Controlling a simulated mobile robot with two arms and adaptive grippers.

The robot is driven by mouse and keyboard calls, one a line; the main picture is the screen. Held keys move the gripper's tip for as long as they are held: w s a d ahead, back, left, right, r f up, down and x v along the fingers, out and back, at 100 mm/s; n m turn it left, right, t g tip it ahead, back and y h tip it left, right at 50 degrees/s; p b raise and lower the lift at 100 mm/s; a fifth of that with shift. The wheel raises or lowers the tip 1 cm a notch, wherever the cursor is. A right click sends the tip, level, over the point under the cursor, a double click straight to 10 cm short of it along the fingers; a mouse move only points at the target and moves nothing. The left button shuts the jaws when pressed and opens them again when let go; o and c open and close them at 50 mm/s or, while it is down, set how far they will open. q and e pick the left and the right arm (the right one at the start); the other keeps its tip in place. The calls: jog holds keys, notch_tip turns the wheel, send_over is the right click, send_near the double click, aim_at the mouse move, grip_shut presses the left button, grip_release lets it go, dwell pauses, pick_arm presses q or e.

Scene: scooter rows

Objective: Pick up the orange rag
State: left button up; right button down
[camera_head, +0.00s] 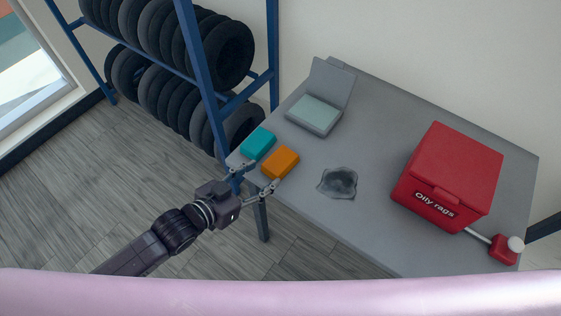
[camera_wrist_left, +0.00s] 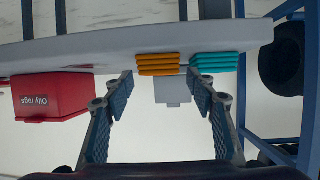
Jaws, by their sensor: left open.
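The orange rag (camera_head: 281,162) is a folded stack lying near the front left edge of the grey table (camera_head: 375,205). In the left wrist view the orange rag (camera_wrist_left: 158,64) shows beyond and between the fingers, apart from them. My left gripper (camera_head: 256,181) is open and empty, just short of the rag at the table's edge. Its two fingers also show in the left wrist view (camera_wrist_left: 160,95). My right gripper is in neither view.
A teal folded rag (camera_head: 257,144) lies close beside the orange one. A grey open-lidded box (camera_head: 314,114) stands behind. A dark stained cloth or spill (camera_head: 339,182) and a red "Oily rags" bin (camera_head: 447,177) lie right. A blue tyre rack (camera_head: 197,75) stands left.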

aim_at(276, 164)
pick_arm(q)
jog(key=b+x, duration=0.1)
jog(key=x, duration=0.1)
jog(key=b+x, duration=0.2)
jog(key=x, duration=0.1)
jog(key=r+b+x, duration=0.1)
jog(key=b+x, duration=0.1)
jog(key=shift+w+d+f, duration=0.1)
jog(key=shift+w+d, duration=0.15)
jog(key=shift+d, duration=0.15)
jog(key=c, duration=0.7)
